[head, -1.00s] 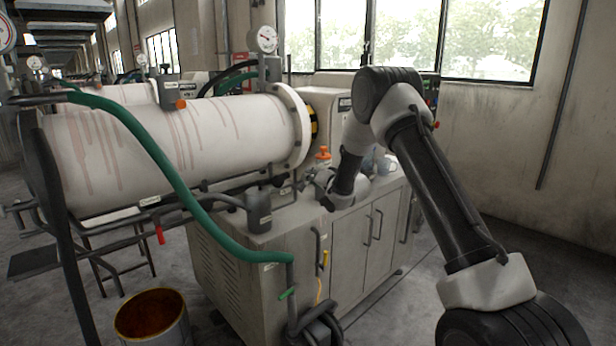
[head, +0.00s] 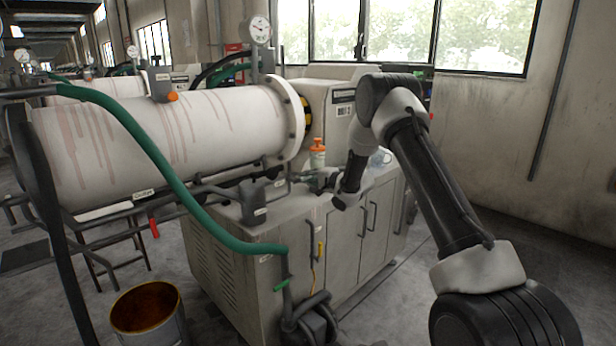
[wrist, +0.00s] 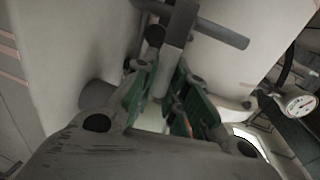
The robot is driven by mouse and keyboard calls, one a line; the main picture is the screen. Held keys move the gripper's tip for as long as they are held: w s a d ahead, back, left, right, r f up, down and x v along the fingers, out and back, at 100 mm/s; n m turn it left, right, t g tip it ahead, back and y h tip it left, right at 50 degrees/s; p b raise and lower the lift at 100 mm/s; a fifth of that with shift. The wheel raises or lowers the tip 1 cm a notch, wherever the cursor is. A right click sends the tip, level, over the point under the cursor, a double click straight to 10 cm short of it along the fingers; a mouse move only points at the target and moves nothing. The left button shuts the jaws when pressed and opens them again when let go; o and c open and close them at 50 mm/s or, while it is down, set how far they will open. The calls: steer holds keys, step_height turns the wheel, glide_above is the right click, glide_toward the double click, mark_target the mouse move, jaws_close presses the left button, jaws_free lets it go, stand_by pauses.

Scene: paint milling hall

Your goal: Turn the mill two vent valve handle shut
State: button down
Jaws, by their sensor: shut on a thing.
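In the wrist view my gripper (wrist: 165,110) has its green-padded fingers closed around a grey part of a T-shaped valve handle (wrist: 222,32). The handle's crossbar sticks out beyond the fingertips, to the upper right. The pads hide part of the grip. In the head view my gripper (head: 327,180) is small, low over the cabinet top, just in front of an orange-capped bottle; the held handle cannot be made out there. Any label on the handle is not readable.
The pale mill drum (head: 200,135) lies to the left above the grey cabinet (head: 240,265). The orange-capped bottle (head: 318,155) stands close behind my gripper. A green hose (head: 165,170) crosses in front of the drum. A bucket (head: 150,310) stands on the floor.

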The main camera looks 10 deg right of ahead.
steer(key=shift+f, duration=0.2)
stand_by(0.4)
steer(key=c, duration=1.4)
jaws_free()
steer(key=shift+c, duration=0.2)
steer(key=v, duration=1.2)
steer(key=shift+d, duration=0.15)
